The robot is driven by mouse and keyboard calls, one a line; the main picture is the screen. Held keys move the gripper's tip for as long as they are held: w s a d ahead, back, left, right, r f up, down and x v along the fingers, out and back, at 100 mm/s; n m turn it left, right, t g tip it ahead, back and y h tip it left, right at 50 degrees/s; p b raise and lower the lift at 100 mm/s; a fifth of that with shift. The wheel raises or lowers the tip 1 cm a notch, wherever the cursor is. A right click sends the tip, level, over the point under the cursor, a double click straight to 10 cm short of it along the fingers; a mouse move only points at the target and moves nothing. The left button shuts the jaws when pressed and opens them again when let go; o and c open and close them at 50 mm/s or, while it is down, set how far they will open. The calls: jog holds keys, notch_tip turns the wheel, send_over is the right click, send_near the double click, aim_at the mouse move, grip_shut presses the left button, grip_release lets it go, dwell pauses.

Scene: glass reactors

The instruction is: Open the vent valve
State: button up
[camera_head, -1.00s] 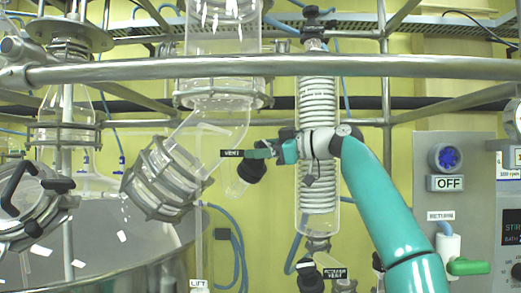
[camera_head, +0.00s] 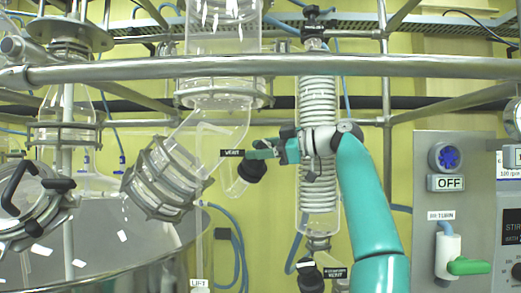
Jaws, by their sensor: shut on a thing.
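The vent valve (camera_head: 251,170) shows as a dark fitting on an angled glass branch, left of the coiled condenser. A black VENT label (camera_head: 232,153) sits at its upper left. A green handle (camera_head: 260,153) lies roughly level between the label and my gripper. My gripper (camera_head: 276,149) reaches in from the right and is shut on the handle. The jaws and wrist hide part of the handle's right end, and the fingertips are too small to see clearly.
The coiled condenser (camera_head: 319,95) stands behind my wrist. A metal rail (camera_head: 400,66) crosses above my arm. A clamped glass joint (camera_head: 165,178) is on the left. A panel with a green-handled return valve (camera_head: 468,267) is on the right.

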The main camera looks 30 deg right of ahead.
dwell(0.3)
jog(key=o, duration=1)
jog(key=shift+s, duration=0.1)
